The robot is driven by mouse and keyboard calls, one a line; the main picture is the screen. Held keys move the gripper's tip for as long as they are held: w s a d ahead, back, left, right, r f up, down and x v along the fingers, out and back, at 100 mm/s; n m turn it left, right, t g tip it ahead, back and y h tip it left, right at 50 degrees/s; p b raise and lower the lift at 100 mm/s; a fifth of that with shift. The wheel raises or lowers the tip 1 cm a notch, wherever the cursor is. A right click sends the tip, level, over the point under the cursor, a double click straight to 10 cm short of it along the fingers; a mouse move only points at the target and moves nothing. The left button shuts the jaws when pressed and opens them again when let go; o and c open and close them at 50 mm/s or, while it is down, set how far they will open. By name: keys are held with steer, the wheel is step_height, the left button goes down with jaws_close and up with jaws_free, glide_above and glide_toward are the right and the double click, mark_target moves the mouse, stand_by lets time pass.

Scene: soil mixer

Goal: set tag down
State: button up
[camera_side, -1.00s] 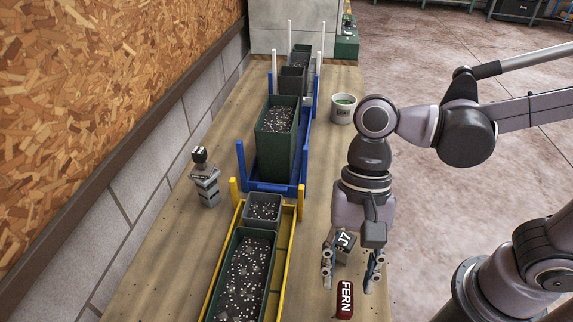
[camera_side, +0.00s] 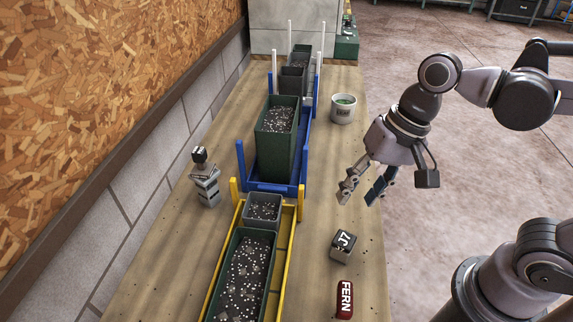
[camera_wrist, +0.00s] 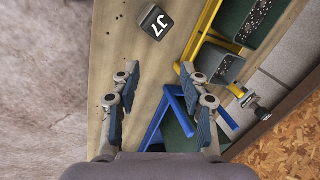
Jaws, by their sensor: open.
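The tag, a small dark grey block marked "J7" (camera_side: 343,246), rests on the bench top right of the yellow-framed tray. It also shows in the wrist view (camera_wrist: 154,24), beyond my fingertips. My gripper (camera_side: 361,195) is open and empty, raised above the bench and apart from the block. In the wrist view its two fingers (camera_wrist: 163,88) are spread with bare bench and blue frame between them.
A yellow frame (camera_side: 285,268) holds green and grey soil boxes. A blue frame (camera_side: 272,187) behind it holds a tall green box (camera_side: 277,148). A grey stacked device (camera_side: 206,187) stands left.

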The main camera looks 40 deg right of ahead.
steer(key=w+d+f+n+t+h, duration=0.1)
steer(key=w+d+n+t, duration=0.1)
steer(key=d, duration=0.4)
steer(key=w+d+f+n+t+h, duration=0.1)
steer(key=d+n+t+h, duration=0.1)
steer(key=d, duration=0.4)
steer(key=shift+w+d+n+t, duration=0.15)
steer(key=shift+w+n+t, duration=0.2)
steer(key=shift+n+t, duration=0.25)
